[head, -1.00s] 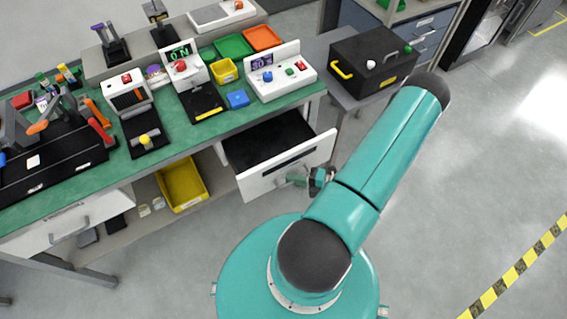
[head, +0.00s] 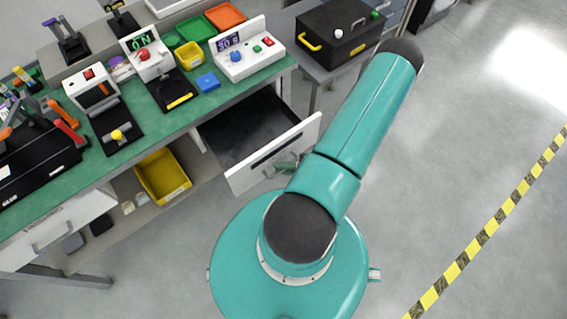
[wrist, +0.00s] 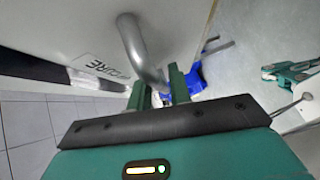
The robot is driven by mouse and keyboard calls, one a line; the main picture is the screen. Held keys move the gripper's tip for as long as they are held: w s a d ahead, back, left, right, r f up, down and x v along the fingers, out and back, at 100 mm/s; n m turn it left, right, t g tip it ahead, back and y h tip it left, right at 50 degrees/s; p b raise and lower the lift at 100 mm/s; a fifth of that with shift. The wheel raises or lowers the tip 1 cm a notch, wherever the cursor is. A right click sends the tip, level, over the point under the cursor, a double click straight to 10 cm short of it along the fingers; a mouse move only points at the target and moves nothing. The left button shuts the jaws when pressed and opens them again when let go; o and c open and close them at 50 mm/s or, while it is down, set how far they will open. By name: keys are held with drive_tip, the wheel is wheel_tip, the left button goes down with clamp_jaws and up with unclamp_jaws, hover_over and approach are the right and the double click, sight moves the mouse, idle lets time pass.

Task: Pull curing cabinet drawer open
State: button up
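The curing cabinet drawer (head: 245,181) has a white front with a dark strip and stands pulled out from under the green bench, its dark, empty-looking inside showing. In the wrist view its white front (wrist: 60,28) carries a label reading "CURE" and a grey tubular handle (wrist: 133,42). My gripper (wrist: 160,88) has its two green fingers on either side of the handle's near end, closed about it. In the head view my gripper (head: 286,165) is at the drawer front, partly hidden by my teal arm, and the handle is mostly hidden there.
The green benchtop (head: 100,166) holds several devices and trays. A yellow bin (head: 163,178) sits on the shelf left of the drawer. A black box (head: 337,32) stands on a side table. Open floor (head: 440,170) lies right, with a yellow-black stripe (head: 490,224).

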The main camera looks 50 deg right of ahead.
drive_tip(key=shift+s+d, duration=0.1)
drive_tip(key=v, duration=1.3)
drive_tip(key=shift+s, duration=0.25)
drive_tip(key=shift+d+r, duration=0.15)
